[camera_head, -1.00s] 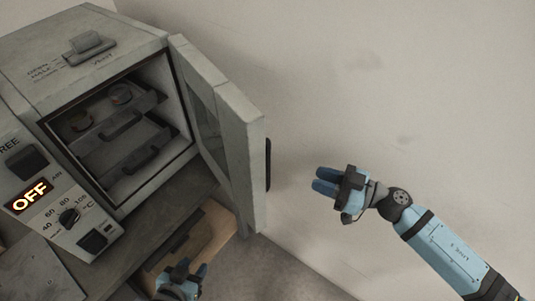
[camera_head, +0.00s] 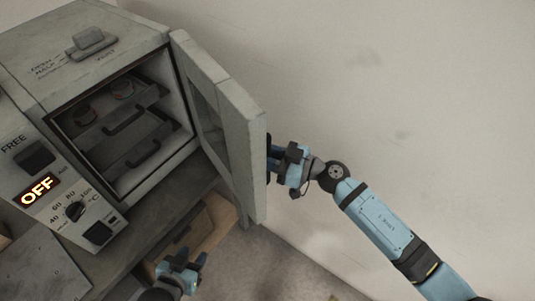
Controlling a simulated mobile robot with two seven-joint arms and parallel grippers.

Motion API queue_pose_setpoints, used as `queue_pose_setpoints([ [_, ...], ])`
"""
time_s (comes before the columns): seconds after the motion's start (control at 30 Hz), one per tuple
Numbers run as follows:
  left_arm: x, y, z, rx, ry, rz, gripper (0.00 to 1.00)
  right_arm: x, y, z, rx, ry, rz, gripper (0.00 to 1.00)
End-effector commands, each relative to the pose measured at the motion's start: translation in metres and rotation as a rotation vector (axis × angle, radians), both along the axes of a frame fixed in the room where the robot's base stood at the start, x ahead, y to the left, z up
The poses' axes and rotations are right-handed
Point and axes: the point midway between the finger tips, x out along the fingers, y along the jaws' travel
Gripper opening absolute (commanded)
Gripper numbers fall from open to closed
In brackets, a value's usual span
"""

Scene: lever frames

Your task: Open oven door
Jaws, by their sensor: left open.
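The oven (camera_head: 22,52) stands at the left with its door (camera_head: 242,150) swung wide open, so the inside with its racks (camera_head: 125,122) shows. The door stands out from the right side of the opening. A dark handle (camera_head: 268,146) is on the door's outer face, mostly edge-on. My left gripper (camera_head: 188,264) is open and empty at the bottom, below the oven, in front of a wooden drawer.
The control panel (camera_head: 45,185) left of the opening has a lit OFF display and a knob (camera_head: 75,210). A vent lever (camera_head: 93,40) sits on top. Free room lies right of the door, before the plain wall (camera_head: 400,80).

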Motion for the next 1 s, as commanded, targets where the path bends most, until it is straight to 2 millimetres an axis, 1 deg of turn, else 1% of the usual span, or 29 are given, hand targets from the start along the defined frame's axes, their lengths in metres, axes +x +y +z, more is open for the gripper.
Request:
queue_pose_setpoints([
  [0.27, -0.001, 0.0, -0.001, 0.0, 0.003, 0.001, 0.43, 0.001, 0.001, 0.0, 0.0, 0.0, 0.0, 0.25],
  [0.37, -0.001, 0.0, -0.002, 0.0, 0.003, 0.001, 0.43, 0.0, 0.001, 0.0, 0.0, 0.0, 0.0, 0.05],
  [0.4, -0.001, 0.0, -0.002, -0.001, 0.003, 0.0, 0.43, 0.0, 0.001, 0.0, 0.0, 0.0, 0.0, 0.0],
  [0.57, -0.001, -0.001, -0.002, -0.002, 0.005, -0.001, 0.43, 0.001, 0.001, 0.0, -0.001, -0.001, 0.002, 0.0],
  [0.67, -0.001, -0.002, -0.007, -0.002, 0.005, -0.001, 0.43, 0.01, -0.006, -0.003, -0.006, 0.0, 0.031, 0.0],
  [0.8, -0.002, -0.003, -0.014, -0.004, 0.007, -0.003, 0.43, 0.027, -0.02, -0.004, -0.007, 0.0, 0.098, 0.0],
  [0.9, -0.002, -0.004, -0.015, -0.006, 0.009, -0.005, 0.43, 0.033, -0.026, -0.002, -0.004, -0.001, 0.129, 0.0],
  [1.0, -0.002, -0.004, -0.015, -0.006, 0.008, -0.005, 0.43, 0.034, -0.028, -0.001, -0.002, 0.001, 0.139, 0.0],
])
